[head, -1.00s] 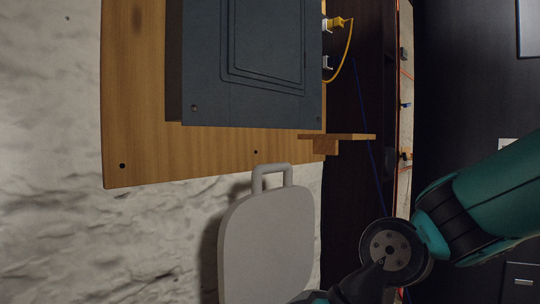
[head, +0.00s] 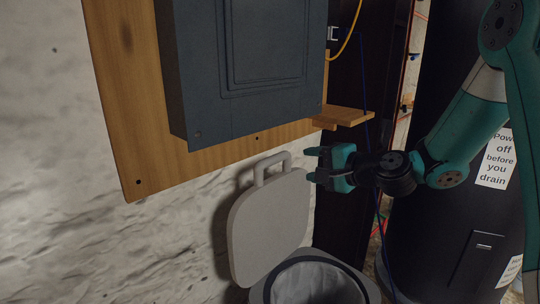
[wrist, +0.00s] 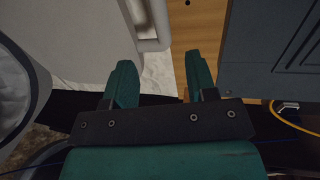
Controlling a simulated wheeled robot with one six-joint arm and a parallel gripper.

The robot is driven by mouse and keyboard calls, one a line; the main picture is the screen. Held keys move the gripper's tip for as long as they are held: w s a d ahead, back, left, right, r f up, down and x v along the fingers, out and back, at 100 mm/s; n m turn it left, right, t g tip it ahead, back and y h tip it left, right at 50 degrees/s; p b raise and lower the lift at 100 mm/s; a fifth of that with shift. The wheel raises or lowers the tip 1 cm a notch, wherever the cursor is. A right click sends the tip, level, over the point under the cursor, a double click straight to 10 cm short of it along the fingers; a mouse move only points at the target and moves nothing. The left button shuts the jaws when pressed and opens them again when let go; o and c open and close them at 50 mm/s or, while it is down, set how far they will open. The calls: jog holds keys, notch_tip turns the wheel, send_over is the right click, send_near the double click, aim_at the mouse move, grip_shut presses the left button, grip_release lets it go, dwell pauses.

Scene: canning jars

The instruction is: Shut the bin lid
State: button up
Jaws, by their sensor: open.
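The bin (head: 318,283) is at the bottom of the head view, with a pale liner inside and its lower part cut off. Its grey lid (head: 268,228) stands up, open, against the rough wall, with a loop handle (head: 272,165) on its top edge. In the wrist view the lid (wrist: 75,35) is at the upper left, its handle (wrist: 153,25) at the top, and the bin's rim (wrist: 38,90) at the left edge. My gripper (head: 312,164) is open and empty, just right of the handle in the head view. I see no contact with it.
A grey panel box (head: 250,80) on a wooden board (head: 125,110) hangs above the lid. A small wooden shelf (head: 345,115) juts out above my gripper. A yellow cable (head: 350,38) hangs nearby. A black tank (head: 440,235) with a warning sign stands right.

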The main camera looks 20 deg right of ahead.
aim_at(278, 160)
jog(key=x, duration=1.4)
jog(key=shift+w+a+f, duration=0.1)
jog(key=shift+w+a, duration=0.05)
grip_shut()
